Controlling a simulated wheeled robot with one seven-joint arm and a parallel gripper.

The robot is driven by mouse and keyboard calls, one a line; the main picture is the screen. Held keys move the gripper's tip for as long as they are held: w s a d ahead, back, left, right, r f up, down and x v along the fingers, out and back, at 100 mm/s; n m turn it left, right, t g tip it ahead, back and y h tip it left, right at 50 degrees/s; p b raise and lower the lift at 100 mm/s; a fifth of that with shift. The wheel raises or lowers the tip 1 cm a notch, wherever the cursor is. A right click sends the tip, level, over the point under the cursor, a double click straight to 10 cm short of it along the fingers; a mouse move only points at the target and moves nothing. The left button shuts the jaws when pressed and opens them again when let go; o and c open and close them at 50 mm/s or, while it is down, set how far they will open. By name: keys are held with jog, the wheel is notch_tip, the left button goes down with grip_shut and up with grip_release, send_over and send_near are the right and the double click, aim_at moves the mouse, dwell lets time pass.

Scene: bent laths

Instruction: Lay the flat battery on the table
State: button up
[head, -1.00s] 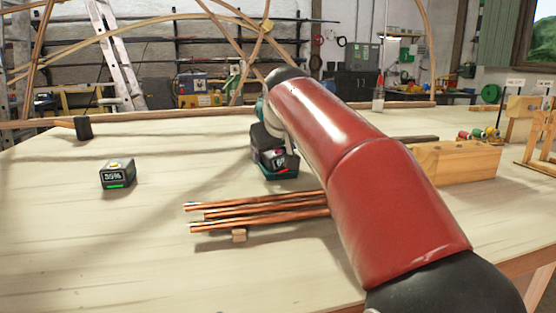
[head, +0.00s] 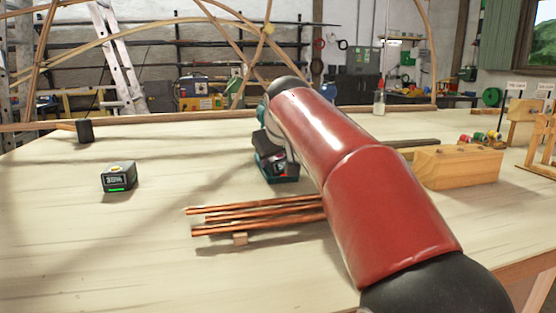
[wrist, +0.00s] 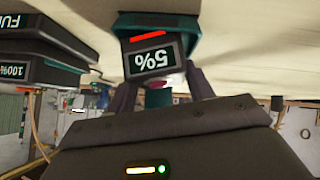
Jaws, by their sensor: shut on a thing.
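The flat battery (wrist: 152,58) is a dark block showing 5% and a red bar, upside down in the wrist view. In the head view its dark face (head: 277,160) shows just left of my red arm. My gripper (wrist: 162,86) is shut on it, a finger at each side. Teal parts show beyond it in the wrist view, and a teal body (head: 263,110) stands behind my wrist in the head view. A teal base (head: 282,179) shows under the battery, low over the table (head: 80,240). I cannot tell whether they touch. The arm hides most of my gripper in the head view.
A dark battery with a green bar (head: 119,177) stands at left. Copper-coloured rods (head: 255,216) lie on a small block in front. A wooden block (head: 455,166) stands at right. A dark unit marked FULL and 100% (wrist: 40,55) is close beside my gripper. The front left table is clear.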

jog(key=shift+r, duration=0.2)
jog(key=shift+r+p, duration=0.75)
jog(key=shift+p, duration=0.1)
jog(key=shift+r, duration=0.9)
